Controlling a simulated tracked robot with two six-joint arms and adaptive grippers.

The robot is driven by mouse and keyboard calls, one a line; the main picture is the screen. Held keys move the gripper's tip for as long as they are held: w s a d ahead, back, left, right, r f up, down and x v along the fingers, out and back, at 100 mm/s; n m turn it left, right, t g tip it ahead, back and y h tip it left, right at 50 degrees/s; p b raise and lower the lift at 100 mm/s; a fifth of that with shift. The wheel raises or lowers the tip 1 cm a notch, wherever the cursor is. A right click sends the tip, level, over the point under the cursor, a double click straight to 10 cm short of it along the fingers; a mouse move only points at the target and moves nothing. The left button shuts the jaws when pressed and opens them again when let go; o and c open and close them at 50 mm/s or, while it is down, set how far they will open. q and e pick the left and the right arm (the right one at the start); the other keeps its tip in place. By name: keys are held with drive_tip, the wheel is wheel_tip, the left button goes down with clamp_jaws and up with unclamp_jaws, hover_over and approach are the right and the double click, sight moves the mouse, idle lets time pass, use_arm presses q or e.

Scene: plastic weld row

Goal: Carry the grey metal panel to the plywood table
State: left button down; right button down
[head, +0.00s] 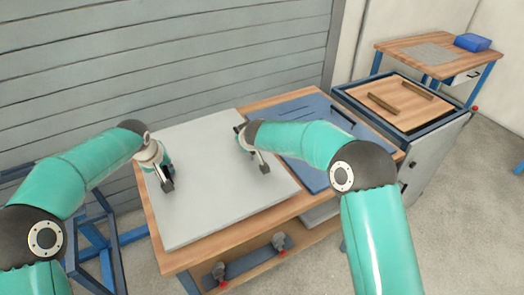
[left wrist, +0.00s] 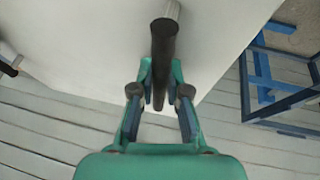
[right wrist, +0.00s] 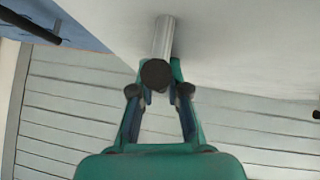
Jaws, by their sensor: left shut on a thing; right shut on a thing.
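The grey metal panel (head: 225,190) is a broad, flat, light sheet over the left part of the wooden workbench; I cannot tell whether it touches the top. My left gripper (head: 164,174) is shut on a dark bar handle (left wrist: 163,55) at the panel's left side. My right gripper (head: 254,150) is shut on another handle (right wrist: 163,40), silver with a dark end, near the panel's right side. The panel fills much of the left wrist view (left wrist: 85,50) and the right wrist view (right wrist: 230,45). A plywood-topped table (head: 385,88) with a dark blue rim stands at the right.
The wooden workbench (head: 168,258) has clamps at its front and a blue sheet (head: 300,112) on its right part. Two wooden strips (head: 382,104) lie on the plywood top. A blue frame (head: 105,235) stands left.

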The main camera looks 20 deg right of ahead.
use_arm(q)
drive_tip(key=shift+d, duration=0.1)
use_arm(e)
drive_tip(key=shift+d, duration=0.1)
